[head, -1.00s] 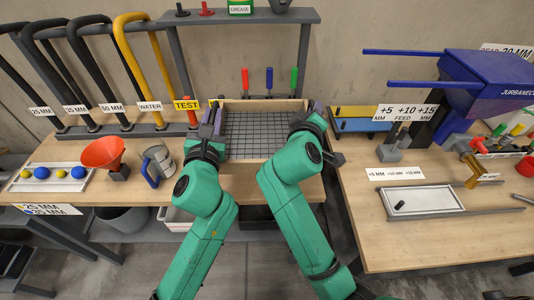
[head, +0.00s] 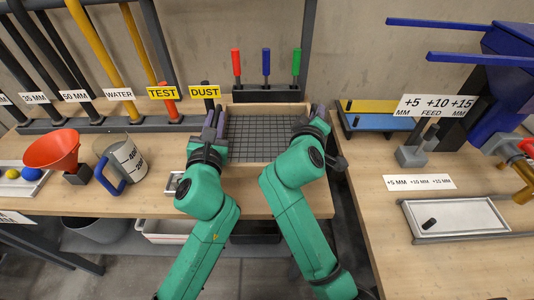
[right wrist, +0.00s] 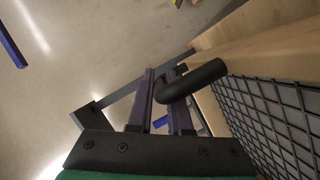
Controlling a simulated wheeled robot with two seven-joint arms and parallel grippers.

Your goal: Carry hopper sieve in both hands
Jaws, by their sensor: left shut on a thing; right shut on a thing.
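The hopper sieve (head: 262,110) is a wooden frame with a dark wire mesh floor, between my two grippers in the head view. My left gripper (head: 213,122) is shut on its left side. My right gripper (head: 316,118) is shut on its right side. In the right wrist view, the right gripper's fingers (right wrist: 160,100) close around a black bar handle (right wrist: 192,82) beside the sieve's mesh (right wrist: 275,115). The left handle is hidden by my gripper in the head view. The sieve looks about level over the bench.
An orange funnel (head: 52,150) and a clear jug (head: 122,160) with a blue handle stand left on the bench. Red, blue and green handled tools (head: 266,68) stand behind the sieve. A second bench (head: 385,215) to the right holds a metal tray (head: 455,217). A gap separates the benches.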

